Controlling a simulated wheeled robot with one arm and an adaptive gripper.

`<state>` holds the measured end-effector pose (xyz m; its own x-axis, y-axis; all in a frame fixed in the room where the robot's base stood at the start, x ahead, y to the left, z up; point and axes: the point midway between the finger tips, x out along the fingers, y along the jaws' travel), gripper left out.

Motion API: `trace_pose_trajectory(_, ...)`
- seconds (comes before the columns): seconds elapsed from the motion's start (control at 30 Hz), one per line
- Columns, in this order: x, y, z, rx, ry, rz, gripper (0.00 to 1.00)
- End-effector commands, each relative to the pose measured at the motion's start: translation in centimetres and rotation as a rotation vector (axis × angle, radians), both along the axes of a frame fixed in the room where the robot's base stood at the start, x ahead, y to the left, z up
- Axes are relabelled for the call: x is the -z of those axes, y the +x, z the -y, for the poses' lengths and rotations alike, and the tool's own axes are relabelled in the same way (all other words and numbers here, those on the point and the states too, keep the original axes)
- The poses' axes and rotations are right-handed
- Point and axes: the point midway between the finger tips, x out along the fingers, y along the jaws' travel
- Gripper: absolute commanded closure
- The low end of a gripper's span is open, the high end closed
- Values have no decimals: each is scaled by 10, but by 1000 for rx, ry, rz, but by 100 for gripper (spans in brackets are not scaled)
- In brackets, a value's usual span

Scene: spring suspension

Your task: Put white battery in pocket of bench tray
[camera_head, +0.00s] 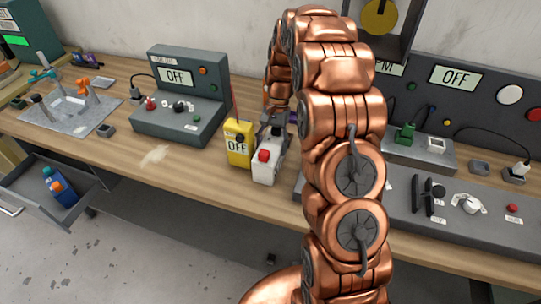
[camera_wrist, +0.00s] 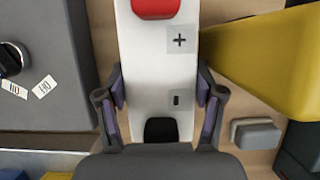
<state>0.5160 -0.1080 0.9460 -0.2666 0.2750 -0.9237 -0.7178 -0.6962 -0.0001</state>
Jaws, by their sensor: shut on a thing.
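The white battery (camera_head: 264,172) stands out in the head view beside a yellow meter, with its red terminal toward me. In the wrist view the battery (camera_wrist: 160,72) fills the middle, with a red terminal at the top, plus and minus marks and a black terminal. My gripper (camera_wrist: 160,105) is shut across the battery's sides near the minus mark; it also shows in the head view (camera_head: 278,130), partly hidden by my arm. I cannot tell whether the battery touches the bench.
The yellow meter (camera_head: 238,145) stands close left of the battery, also at right in the wrist view (camera_wrist: 270,60). A grey console (camera_head: 185,110) stands farther left. An open drawer (camera_head: 55,205) juts out at lower left. Tall panels (camera_head: 480,100) stand at right.

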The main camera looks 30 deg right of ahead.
Motion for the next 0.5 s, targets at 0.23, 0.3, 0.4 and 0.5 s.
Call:
trace_pose_trajectory(0.23, -1, 0, 0, 0, -1, 1, 100)
trace_pose_trajectory(0.3, -1, 0, 0, 0, -1, 1, 100)
trace_pose_trajectory(0.4, -3, 0, 0, 0, 0, 1, 100)
trace_pose_trajectory(0.5, -8, 1, 0, 0, -1, 4, 100)
